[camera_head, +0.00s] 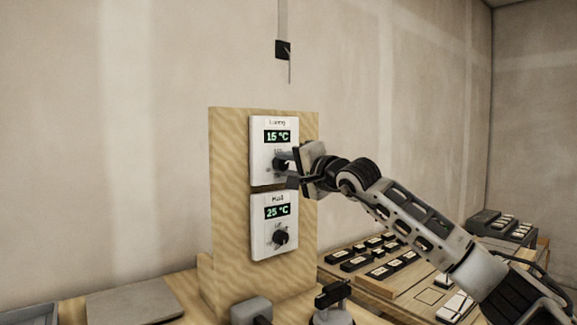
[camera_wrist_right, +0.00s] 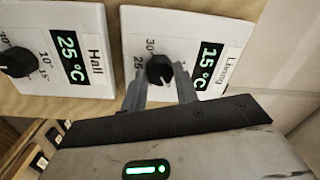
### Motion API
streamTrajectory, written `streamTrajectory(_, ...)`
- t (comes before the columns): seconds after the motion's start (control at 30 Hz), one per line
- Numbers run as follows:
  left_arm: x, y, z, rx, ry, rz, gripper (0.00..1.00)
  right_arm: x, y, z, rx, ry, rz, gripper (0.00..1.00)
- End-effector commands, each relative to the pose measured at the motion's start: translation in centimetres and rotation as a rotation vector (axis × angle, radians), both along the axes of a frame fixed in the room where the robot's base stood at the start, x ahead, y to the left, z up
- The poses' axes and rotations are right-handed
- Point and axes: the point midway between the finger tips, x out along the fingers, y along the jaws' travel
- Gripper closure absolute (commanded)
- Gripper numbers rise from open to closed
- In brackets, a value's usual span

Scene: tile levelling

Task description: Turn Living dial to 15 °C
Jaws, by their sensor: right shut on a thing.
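The Living thermostat (camera_head: 258,150) is a white panel at the top of an upright wooden board; its display reads 15 °C. It also shows in the right wrist view (camera_wrist_right: 185,28). My right gripper (camera_head: 284,168) is at its dial. In the right wrist view the two fingers of the gripper (camera_wrist_right: 160,85) are shut on the black Living dial (camera_wrist_right: 159,69), one on each side. In the head view the gripper hides part of the dial. My left gripper is not clearly seen.
The Hall thermostat (camera_head: 260,235) sits just below on the same wooden board (camera_head: 230,190), reading 25 °C, with its own black dial (camera_head: 280,237). Several dark blocks (camera_head: 370,255) lie on a table to the right. A grey slab (camera_head: 130,300) lies at lower left.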

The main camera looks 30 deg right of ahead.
Motion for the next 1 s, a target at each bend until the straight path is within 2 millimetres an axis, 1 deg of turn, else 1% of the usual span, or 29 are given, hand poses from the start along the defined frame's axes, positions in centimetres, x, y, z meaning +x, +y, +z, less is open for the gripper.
streamTrajectory(0.07,0.0,0.0,0.0,0.000,0.000,0.000,1.00,0.0,0.0,-0.1,0.000,0.003,0.001,0.93)
streamTrajectory(0.1,0.0,0.0,0.0,0.000,0.000,0.000,1.00,0.0,0.0,-0.1,0.000,0.003,0.001,0.59)
streamTrajectory(0.13,0.0,0.0,0.0,0.000,0.000,0.000,1.00,0.0,0.0,-0.1,0.001,0.003,0.001,0.51)
streamTrajectory(0.17,0.0,0.0,0.0,0.000,0.000,0.000,1.00,0.0,0.0,-0.1,0.001,0.002,0.000,0.49)
streamTrajectory(0.43,0.0,0.0,-0.1,0.000,0.000,0.000,1.00,-0.1,0.0,-0.1,0.001,0.001,0.001,0.49)
streamTrajectory(0.57,0.1,0.0,-0.5,-0.005,-0.001,0.001,1.00,-0.9,-0.2,-0.3,-0.001,0.001,-0.001,0.49)
streamTrajectory(0.67,0.2,-0.1,-1.0,-0.015,-0.004,0.003,1.00,-2.6,-0.4,-0.5,-0.003,-0.001,-0.002,0.49)
streamTrajectory(0.8,0.4,-0.3,-1.6,-0.033,-0.016,0.004,1.00,-5.9,-0.7,-0.9,-0.006,0.001,-0.003,0.49)
streamTrajectory(1.0,0.6,-0.6,-1.9,-0.069,-0.034,0.011,1.00,-10.8,-1.2,-1.0,-0.006,0.001,-0.004,0.49)
